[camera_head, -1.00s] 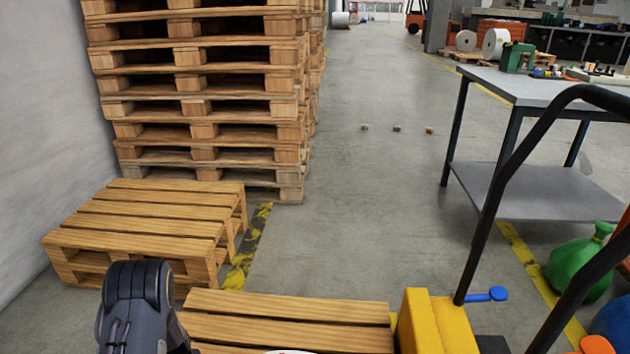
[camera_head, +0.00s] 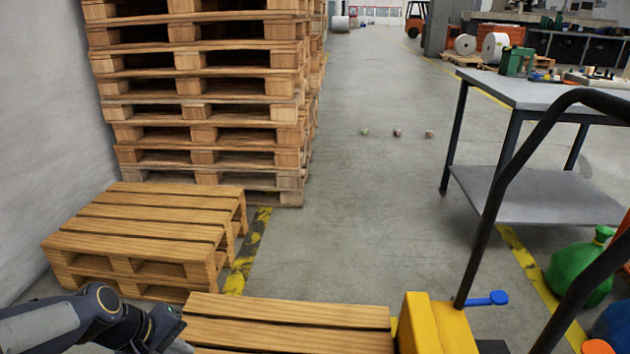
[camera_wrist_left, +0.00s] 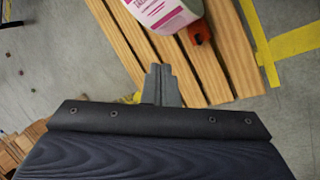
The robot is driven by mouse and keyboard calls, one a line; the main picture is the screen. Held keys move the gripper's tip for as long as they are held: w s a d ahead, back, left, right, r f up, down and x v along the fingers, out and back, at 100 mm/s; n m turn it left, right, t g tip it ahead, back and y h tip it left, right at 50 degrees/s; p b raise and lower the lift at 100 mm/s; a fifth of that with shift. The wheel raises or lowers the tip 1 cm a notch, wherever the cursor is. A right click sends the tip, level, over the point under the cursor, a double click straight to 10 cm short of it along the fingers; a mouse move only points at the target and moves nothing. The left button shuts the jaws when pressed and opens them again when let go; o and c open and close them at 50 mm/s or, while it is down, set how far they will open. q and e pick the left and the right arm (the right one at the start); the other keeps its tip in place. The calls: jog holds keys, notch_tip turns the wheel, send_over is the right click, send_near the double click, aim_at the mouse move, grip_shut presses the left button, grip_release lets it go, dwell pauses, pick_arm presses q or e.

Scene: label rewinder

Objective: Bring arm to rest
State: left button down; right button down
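My left arm (camera_head: 95,308) comes in at the lower left of the head view, beside the low wooden pallets. Its gripper fingers are not visible there. In the left wrist view the left gripper (camera_wrist_left: 158,72) has its fingers together, with nothing seen between them. Beyond the fingertips a white bottle with a pink label (camera_wrist_left: 165,10) and a red-orange part (camera_wrist_left: 199,30) shows over the slats of a wooden pallet (camera_wrist_left: 125,38). I cannot tell whether fingers and bottle are close in depth. My right gripper is not in view.
A low pallet (camera_head: 150,226) and a tall pallet stack (camera_head: 205,130) stand at left. Another pallet (camera_head: 290,322) lies at the front, beside a yellow block (camera_head: 432,322). A black handle bar (camera_head: 510,175) and a grey table (camera_head: 540,92) are at right.

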pick_arm(q)
jog(key=s+d+r+m+t, duration=0.1)
jog(key=s+d+r+m, duration=0.2)
jog(key=s, duration=0.5)
jog(key=s+d+r+m+t, duration=0.1)
jog(key=s+d+r+m, duration=0.15)
jog(key=s+m, duration=0.4)
notch_tip(320, 180, up, 33)
jog(key=a+n+p, duration=0.1)
jog(key=n+p, duration=0.1)
jog(key=p, duration=3)
jog(key=shift+s, duration=0.4)
jog(key=shift+f, duration=0.1)
